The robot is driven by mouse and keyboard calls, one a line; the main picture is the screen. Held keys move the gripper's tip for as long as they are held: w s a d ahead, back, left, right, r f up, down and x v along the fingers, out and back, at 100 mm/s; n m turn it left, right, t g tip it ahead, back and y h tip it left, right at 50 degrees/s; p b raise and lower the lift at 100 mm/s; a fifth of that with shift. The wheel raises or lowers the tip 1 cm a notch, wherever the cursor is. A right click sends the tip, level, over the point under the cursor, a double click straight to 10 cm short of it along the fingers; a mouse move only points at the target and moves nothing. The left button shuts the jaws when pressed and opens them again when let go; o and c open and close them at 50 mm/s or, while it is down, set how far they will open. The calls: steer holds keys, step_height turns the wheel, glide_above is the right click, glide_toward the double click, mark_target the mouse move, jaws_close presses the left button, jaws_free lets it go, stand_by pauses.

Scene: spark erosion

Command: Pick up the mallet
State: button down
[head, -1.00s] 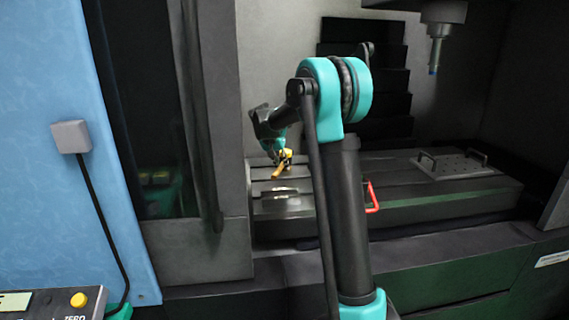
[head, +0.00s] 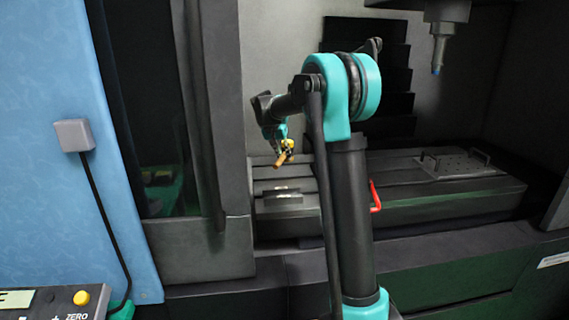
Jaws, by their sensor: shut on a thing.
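The mallet (head: 281,160) shows a small tan-orange part and a yellow part, held above the left part of the dark machine table (head: 407,213). My gripper (head: 285,150) is shut on the mallet. At this size I cannot make out the fingertips or exactly where they grip. The mallet appears tilted and apart from the table top.
A dark block with a light top (head: 282,196) lies on the table below the mallet. A plate with two handles (head: 455,164) sits at the table's right. A red handle (head: 375,197) is near my arm. A spindle (head: 438,50) hangs at upper right.

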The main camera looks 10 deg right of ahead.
step_height(320, 180, up, 16)
stand_by(0.3)
step_height(320, 180, up, 9)
glide_above(284, 152)
steer(key=shift+s+d, duration=0.1)
steer(key=shift+s, duration=0.15)
stand_by(0.6)
